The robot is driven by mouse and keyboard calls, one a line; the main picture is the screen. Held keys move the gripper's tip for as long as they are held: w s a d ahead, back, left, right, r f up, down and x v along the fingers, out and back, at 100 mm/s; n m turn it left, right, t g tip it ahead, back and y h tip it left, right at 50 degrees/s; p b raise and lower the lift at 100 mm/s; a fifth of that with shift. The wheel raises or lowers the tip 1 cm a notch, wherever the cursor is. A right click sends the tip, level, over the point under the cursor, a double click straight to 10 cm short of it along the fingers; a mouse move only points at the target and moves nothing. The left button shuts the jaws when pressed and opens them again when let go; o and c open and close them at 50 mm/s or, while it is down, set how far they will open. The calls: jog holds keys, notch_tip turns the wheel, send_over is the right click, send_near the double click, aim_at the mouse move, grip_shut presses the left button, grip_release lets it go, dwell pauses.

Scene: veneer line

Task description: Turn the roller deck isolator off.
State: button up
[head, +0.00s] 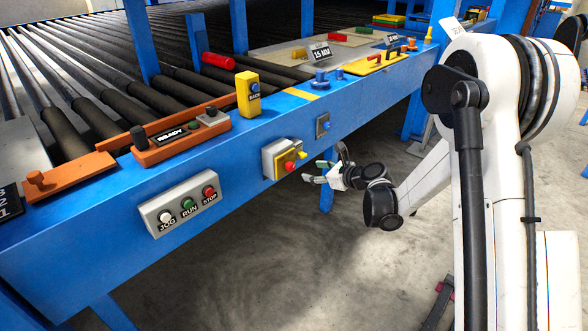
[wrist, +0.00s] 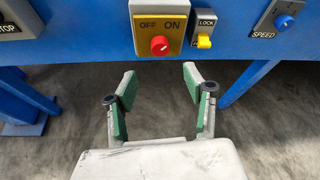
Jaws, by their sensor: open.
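The isolator is a grey box with a yellow plate (wrist: 146,36) marked OFF on the left and ON on the right. It is on the front face of the blue frame and also shows in the head view (head: 270,163). Its round red knob (wrist: 160,45) is low on the plate; which word it points to I cannot tell. Just right is a LOCK plate (wrist: 206,17) with a yellow tab (wrist: 204,42) at its lower end. My gripper (wrist: 160,76) is open and empty, its green-padded fingers below and apart from the knob.
A JOG, RUN, STOP button box (head: 160,211) is on the same face to the left. A SPEED dial (wrist: 284,21) is to the right. Above, on the blue ledge, stand a yellow box (head: 248,95) and an orange READY panel (head: 178,139). Open floor lies below.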

aim_at(293, 168)
jog(key=b+x, duration=0.2)
jog(key=x, duration=0.9)
jog(key=shift+w+a+f, duration=0.2)
jog(key=shift+w, duration=0.1)
jog(key=c, duration=1.1)
